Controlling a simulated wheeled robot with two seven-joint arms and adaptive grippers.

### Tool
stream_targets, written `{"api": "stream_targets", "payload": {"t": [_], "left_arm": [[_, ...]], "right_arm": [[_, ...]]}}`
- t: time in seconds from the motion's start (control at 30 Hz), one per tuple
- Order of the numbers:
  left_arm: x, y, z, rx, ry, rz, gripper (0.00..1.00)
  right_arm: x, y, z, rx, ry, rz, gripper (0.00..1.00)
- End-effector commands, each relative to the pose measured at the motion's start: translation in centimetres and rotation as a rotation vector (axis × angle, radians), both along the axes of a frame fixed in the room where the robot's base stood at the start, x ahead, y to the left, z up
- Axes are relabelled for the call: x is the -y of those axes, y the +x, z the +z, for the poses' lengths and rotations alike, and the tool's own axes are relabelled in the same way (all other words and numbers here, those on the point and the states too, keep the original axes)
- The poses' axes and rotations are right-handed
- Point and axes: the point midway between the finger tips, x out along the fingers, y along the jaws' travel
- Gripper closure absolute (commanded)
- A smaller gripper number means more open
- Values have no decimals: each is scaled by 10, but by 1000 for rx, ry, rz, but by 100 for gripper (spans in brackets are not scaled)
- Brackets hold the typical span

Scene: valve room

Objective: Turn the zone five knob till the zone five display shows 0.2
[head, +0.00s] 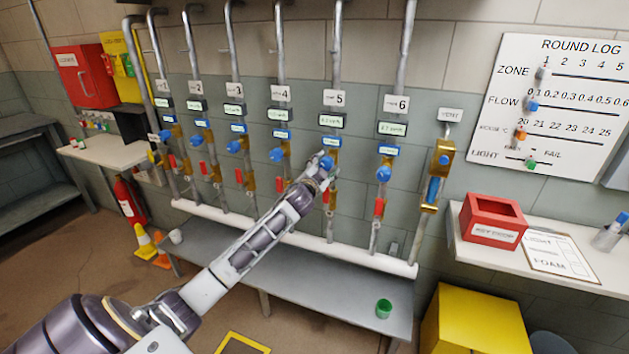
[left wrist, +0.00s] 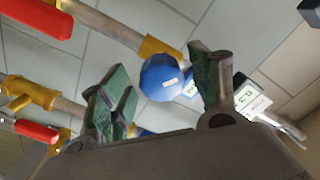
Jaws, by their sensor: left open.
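The zone five pipe carries the number 5 plate (head: 335,98) with its display (head: 331,121) below it. In the left wrist view the nearby display (left wrist: 250,103) is tilted and seems to read 0.3, though the digits are small. The blue zone five knob (head: 327,163) is partly covered by my left gripper (head: 325,172) in the head view. In the left wrist view the round blue knob (left wrist: 163,77) shows between the green-padded fingers of my open left gripper (left wrist: 163,88). A gap shows on its left side; contact on the right cannot be told. My right gripper is not in view.
Neighbouring blue knobs of zone four (head: 277,154) and zone six (head: 383,174) stand on either side. A red lever (head: 326,194) is below the zone five knob. A grey bench (head: 340,285) with a green cup (head: 383,308) runs below the pipes.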

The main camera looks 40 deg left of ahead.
Motion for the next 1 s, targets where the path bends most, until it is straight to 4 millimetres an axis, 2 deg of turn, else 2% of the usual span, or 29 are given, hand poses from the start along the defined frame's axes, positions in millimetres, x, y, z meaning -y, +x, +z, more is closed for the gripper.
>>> {"api": "stream_targets", "payload": {"t": [1.0], "left_arm": [[20, -81, -1, 0, -1, -1, 38]], "right_arm": [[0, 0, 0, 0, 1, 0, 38]]}}
